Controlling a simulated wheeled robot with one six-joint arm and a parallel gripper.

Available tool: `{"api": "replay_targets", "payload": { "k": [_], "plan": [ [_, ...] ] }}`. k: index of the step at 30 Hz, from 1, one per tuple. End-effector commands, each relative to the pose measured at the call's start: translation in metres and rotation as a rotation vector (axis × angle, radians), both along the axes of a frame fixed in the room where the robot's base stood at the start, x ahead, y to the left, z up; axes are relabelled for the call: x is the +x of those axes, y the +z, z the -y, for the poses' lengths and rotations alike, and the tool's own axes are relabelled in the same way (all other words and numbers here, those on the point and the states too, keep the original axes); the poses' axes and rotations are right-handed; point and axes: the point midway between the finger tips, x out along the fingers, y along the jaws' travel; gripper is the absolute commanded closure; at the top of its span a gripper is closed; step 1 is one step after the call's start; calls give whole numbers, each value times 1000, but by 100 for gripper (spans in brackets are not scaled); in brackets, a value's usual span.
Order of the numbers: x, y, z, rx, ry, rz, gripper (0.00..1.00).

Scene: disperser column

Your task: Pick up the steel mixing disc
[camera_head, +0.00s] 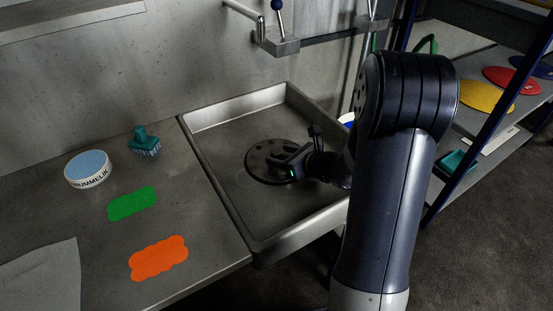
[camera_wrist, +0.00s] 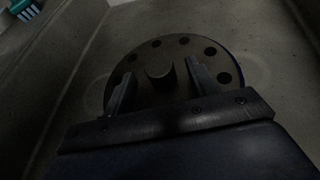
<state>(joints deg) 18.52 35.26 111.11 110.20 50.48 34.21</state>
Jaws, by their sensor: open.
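The steel mixing disc (camera_head: 262,164) is a dark round plate with a ring of holes, lying flat in the grey metal tray (camera_head: 212,193). In the wrist view the disc (camera_wrist: 148,52) shows a short round hub (camera_wrist: 160,75) at its middle. My gripper (camera_head: 284,166) is low over the disc's right part in the head view. In the wrist view my gripper (camera_wrist: 160,80) is open, with one finger on each side of the hub. I see gaps between the fingers and the hub. The near part of the disc is hidden behind my gripper.
Left of the tray, the bench holds a round tin (camera_head: 88,173), a teal brush (camera_head: 144,142), a green pad (camera_head: 132,203), an orange pad (camera_head: 158,258) and a grey cloth (camera_head: 45,280). A shelf at right holds coloured lids (camera_head: 482,96). A metal bracket (camera_head: 277,43) hangs above the tray.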

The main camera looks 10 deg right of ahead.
Motion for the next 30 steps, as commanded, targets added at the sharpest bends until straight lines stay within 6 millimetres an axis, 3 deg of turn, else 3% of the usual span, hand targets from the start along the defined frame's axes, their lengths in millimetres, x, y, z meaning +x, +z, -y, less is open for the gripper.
{"api": "replay_targets", "payload": {
  "k": [11, 30],
  "plan": [
    [9, -5, -6, 0, -1, 0, 46],
    [9, -5, -6, 0, -1, 0, 98]
  ]
}}
